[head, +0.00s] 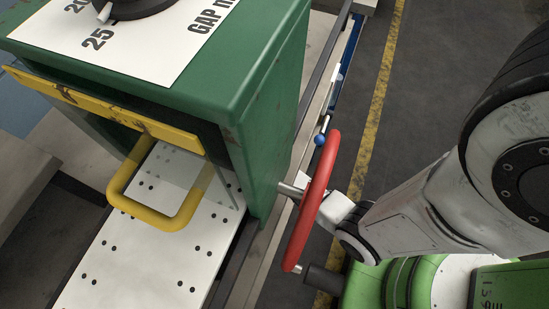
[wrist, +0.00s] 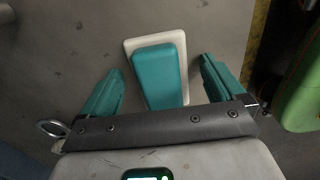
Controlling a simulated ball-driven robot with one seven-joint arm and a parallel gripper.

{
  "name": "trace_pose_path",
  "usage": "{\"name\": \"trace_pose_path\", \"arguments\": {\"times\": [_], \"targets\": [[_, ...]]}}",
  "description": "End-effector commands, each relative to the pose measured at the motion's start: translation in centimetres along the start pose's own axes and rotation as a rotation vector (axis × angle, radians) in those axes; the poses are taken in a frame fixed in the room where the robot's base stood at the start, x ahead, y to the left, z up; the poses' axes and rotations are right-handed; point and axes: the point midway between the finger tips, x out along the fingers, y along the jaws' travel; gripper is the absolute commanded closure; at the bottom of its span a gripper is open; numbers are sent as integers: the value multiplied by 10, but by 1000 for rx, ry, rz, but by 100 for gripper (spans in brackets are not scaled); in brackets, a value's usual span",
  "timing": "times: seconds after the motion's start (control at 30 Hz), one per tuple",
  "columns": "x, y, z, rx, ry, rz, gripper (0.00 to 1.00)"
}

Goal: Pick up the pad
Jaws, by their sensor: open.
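In the wrist view, the pad (wrist: 153,80) is a teal rounded block with a white or cream layer showing along its far and right edges. It lies on a grey, scuffed surface. My gripper (wrist: 162,74) is open, with one teal finger on each side of the pad in the picture. Gaps show between the pad and both fingers. I cannot tell how far above the pad the fingers are. The near end of the pad is close to the gripper's dark crossbar. The pad and gripper fingers are not visible in the head view.
In the head view, a green machine housing (head: 272,110) carries a dial plate and a yellow loop handle (head: 165,222) above a white perforated plate (head: 155,265). A red handwheel (head: 312,205) stands in front of my arm. A yellow floor line (head: 378,95) runs beyond.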

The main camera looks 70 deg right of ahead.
Motion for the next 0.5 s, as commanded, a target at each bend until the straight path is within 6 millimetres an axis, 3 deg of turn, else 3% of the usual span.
{"name": "trace_pose_path", "arguments": {"times": [0.07, 0.5], "targets": [[0, 0, 0, 0, 0, 0, 4], [-1, 0, 0, 0, 0, 0, 45]]}}
